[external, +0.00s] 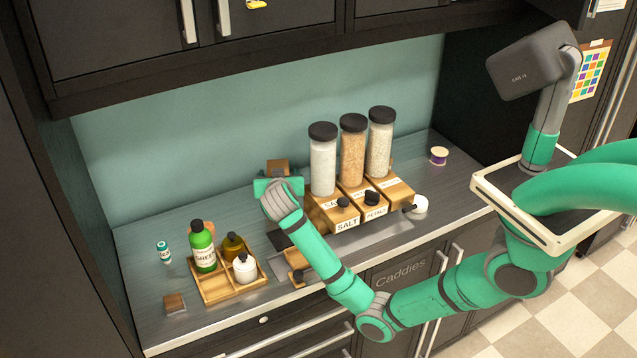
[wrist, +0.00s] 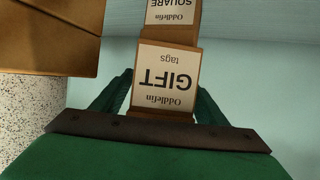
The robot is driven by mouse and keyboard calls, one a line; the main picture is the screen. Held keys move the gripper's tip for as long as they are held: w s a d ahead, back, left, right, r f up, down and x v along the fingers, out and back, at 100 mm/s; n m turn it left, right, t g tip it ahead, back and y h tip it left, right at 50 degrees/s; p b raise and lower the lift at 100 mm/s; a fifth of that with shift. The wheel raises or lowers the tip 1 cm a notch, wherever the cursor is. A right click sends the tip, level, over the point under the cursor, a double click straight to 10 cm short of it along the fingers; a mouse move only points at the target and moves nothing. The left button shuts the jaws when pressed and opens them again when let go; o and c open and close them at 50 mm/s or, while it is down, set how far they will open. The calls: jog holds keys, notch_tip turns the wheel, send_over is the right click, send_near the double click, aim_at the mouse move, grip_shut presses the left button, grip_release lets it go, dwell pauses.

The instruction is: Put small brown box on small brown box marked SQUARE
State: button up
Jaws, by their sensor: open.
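In the wrist view, which is upside down, a small brown box labelled GIFT tags (wrist: 166,75) lies between my gripper's two green fingers. The brown box marked SQUARE (wrist: 173,14) shows just past it, at the picture's top edge and partly cut off. The GIFT box's edge meets the SQUARE box, and it appears stacked on it. My gripper (wrist: 157,95) is open, with a finger on each side of the GIFT box. In the external view my gripper (external: 279,187) is by the back wall, with a brown box top (external: 277,166) behind it; the lower box is hidden there.
Wooden caddies (external: 338,217) with tall jars (external: 352,150) stand close to the right of my gripper. A wooden tray (external: 228,283) with bottles is at left. Another small brown box (external: 174,303) sits at the counter's front left. A spool (external: 439,155) is at back right.

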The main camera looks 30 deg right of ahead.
jog(key=v, duration=1.1)
jog(key=shift+s+r, duration=0.1)
jog(key=shift+r, duration=0.05)
